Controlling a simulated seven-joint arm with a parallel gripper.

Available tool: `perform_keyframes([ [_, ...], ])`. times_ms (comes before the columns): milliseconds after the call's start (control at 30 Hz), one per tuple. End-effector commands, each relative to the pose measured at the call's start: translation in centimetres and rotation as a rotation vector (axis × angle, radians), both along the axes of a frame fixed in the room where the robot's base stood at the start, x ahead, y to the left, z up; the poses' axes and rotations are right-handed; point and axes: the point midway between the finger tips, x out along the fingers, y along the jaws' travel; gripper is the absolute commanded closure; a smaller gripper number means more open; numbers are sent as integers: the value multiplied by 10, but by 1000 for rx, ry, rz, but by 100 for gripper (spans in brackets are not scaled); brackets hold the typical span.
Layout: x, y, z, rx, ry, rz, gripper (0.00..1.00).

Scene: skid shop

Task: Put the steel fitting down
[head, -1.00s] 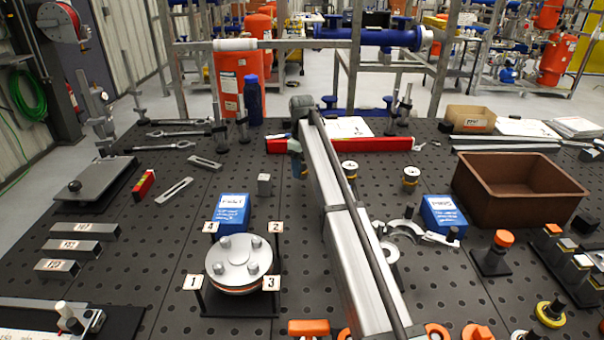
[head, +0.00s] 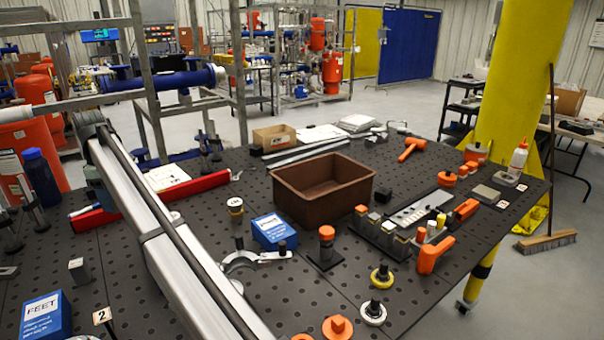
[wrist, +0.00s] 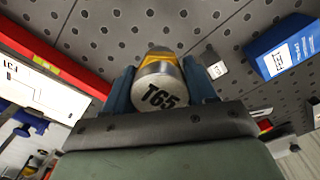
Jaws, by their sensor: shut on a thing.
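My gripper (wrist: 160,70) is shut on the steel fitting (wrist: 158,92) in the wrist view. In the head view my gripper is mostly hidden behind my arm at the left, near the red bar, and the fitting cannot be made out there.
A small steel block (head: 78,270) and a blue FEET box (head: 45,316) stand near my gripper. A red bar (head: 205,184) lies behind my arm. A blue box (head: 272,232), a brown bin (head: 335,202) and orange-topped pieces (head: 326,250) crowd the right. Some bare bench lies between.

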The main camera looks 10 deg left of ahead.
Motion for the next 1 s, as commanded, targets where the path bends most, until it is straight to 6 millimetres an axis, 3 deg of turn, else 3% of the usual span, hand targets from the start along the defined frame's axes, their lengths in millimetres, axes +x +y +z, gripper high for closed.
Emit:
perform_keyframes([
  [167,35,-27,-1,0,0,-16,80],
  [367,89,-73,-1,0,0,-39,80],
  [700,190,-183,-1,0,0,-84,80],
  [1000,265,-292,-1,0,0,-122,80],
])
